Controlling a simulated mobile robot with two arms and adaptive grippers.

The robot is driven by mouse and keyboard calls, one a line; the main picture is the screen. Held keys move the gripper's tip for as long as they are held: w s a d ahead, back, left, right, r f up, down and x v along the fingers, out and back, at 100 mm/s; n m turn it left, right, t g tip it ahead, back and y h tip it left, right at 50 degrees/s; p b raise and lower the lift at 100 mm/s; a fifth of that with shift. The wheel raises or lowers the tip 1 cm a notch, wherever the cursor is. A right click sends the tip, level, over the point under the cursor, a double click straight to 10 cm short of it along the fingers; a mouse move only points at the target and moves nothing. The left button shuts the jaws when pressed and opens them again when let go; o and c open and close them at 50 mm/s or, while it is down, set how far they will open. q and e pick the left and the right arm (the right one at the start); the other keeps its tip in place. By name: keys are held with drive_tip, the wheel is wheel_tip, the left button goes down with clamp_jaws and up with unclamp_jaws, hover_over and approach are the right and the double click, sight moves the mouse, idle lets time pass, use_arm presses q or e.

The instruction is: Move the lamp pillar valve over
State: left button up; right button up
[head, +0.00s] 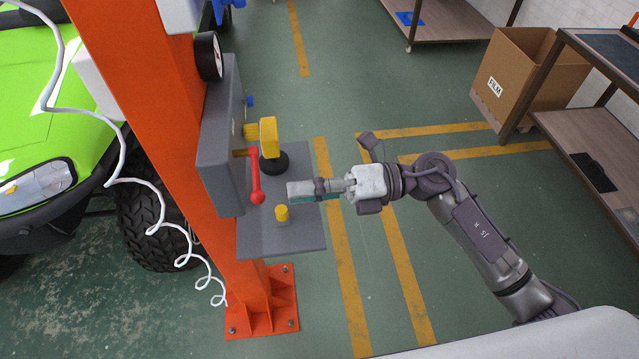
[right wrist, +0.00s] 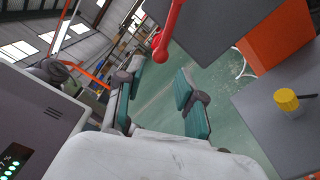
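The valve is a red lever (head: 256,178) with a ball end, on the grey panel (head: 222,140) of the orange pillar (head: 165,130). The lever hangs down and slightly right in the head view. My right gripper (head: 300,189) is a short way right of the ball, apart from it, pointing left. In the right wrist view the right gripper (right wrist: 152,90) has its two teal-padded fingers apart with nothing between them. The red lever (right wrist: 168,35) shows beyond the fingertips, near the top. My left gripper is not in view.
A grey shelf (head: 305,235) below the panel carries a yellow knob (head: 282,214). A yellow part (head: 268,138) with a black base sits above the lever. A green vehicle (head: 60,120) stands at left. A cardboard box (head: 520,85) and shelving are at right. Open floor lies between.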

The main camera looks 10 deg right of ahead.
drive_tip(key=a+p, duration=0.1)
drive_tip(key=a, duration=0.4)
drive_tip(key=shift+a, duration=0.35)
drive_tip(key=c, duration=0.7)
drive_tip(key=shift+o, duration=0.2)
drive_tip(key=shift+s+r+m, duration=0.15)
drive_tip(key=shift+r+m, duration=0.7)
drive_tip(key=shift+m, duration=0.45)
drive_tip(key=shift+s+r+m, duration=0.1)
drive_tip(key=shift+r+m, duration=0.75)
drive_tip(key=shift+m, duration=0.45)
drive_tip(key=o, duration=0.9)
drive_tip(key=shift+o, duration=0.2)
drive_tip(key=shift+d, duration=0.15)
